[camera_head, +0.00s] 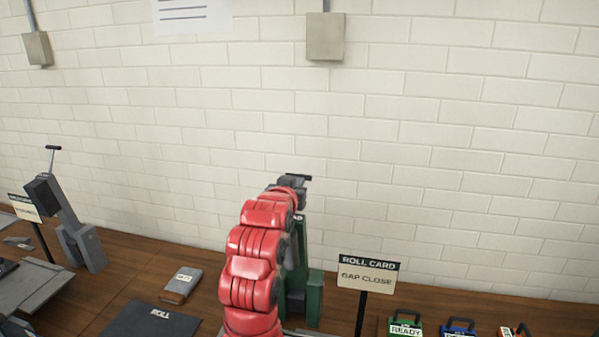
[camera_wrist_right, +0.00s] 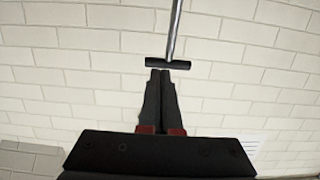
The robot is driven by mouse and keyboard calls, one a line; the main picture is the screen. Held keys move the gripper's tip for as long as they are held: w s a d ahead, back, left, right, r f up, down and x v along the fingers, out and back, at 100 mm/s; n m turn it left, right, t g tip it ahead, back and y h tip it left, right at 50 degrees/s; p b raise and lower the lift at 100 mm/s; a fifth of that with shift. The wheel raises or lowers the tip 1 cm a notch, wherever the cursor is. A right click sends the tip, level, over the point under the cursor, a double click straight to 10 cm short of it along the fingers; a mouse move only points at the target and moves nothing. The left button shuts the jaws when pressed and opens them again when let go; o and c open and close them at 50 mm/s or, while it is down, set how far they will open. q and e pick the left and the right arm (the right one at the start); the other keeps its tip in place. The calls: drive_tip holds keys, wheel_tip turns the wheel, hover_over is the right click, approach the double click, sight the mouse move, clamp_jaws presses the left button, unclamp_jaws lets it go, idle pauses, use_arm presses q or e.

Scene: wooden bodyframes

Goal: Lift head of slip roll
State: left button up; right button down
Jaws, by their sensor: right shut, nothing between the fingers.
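The slip roll is a green machine (camera_head: 314,298) at the middle of the bench in the head view, mostly hidden behind my red right arm. My right gripper (camera_head: 292,183) is above it, small and partly hidden by its own wrist. In the wrist view the right gripper's fingers (camera_wrist_right: 168,73) are shut with nothing between them. A dark T-handle (camera_wrist_right: 180,66) on a grey rod (camera_wrist_right: 175,30) shows right at the fingertips; I cannot tell whether they touch. The slip roll's head is hidden by the arm. My left gripper is not visible.
A sign reading "ROLL CARD, GAP CLOSE" (camera_head: 366,275) stands right of the slip roll. A grey machine with a lever (camera_head: 62,215) stands at left.

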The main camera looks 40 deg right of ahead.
drive_tip(key=shift+p+x, duration=0.35)
drive_tip(key=shift+x, duration=0.85)
drive_tip(key=w+d+b, duration=0.2)
drive_tip(key=b, duration=0.1)
drive_tip(key=shift+d+y, duration=0.1)
drive_tip(key=shift+y, duration=0.3)
drive_tip(key=shift+r+g, duration=0.3)
drive_tip(key=shift+r, duration=0.05)
drive_tip(key=shift+s, duration=0.1)
drive_tip(key=shift+b, duration=0.3)
